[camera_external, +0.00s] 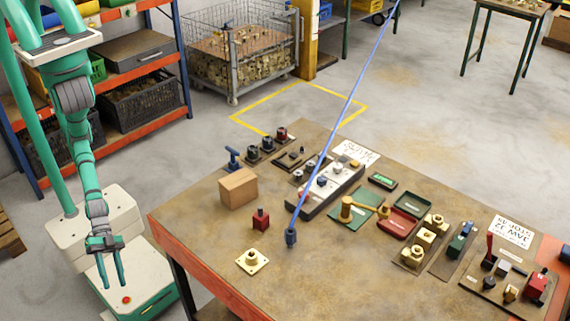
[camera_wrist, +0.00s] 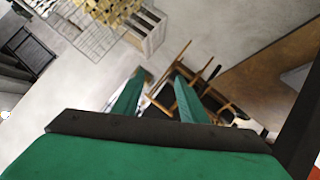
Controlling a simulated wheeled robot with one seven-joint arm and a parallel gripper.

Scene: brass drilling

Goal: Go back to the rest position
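My gripper (camera_external: 113,272) hangs at the left, beside the workbench (camera_external: 185,245) and above my own base. Its two fingers point down and stand apart, with nothing between them. In the wrist view the green fingers of my gripper (camera_wrist: 158,98) also show apart and empty. My arm hangs down, folded close to my column, clear of the bench top.
The bench holds a cardboard box (camera_external: 238,187), a red block (camera_external: 261,220), a brass flange (camera_external: 252,261) and a blue tool on a hanging cable (camera_external: 291,237). An orange shelf (camera_external: 140,68) and a wire cage (camera_external: 240,55) stand behind. Grey floor is free between them.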

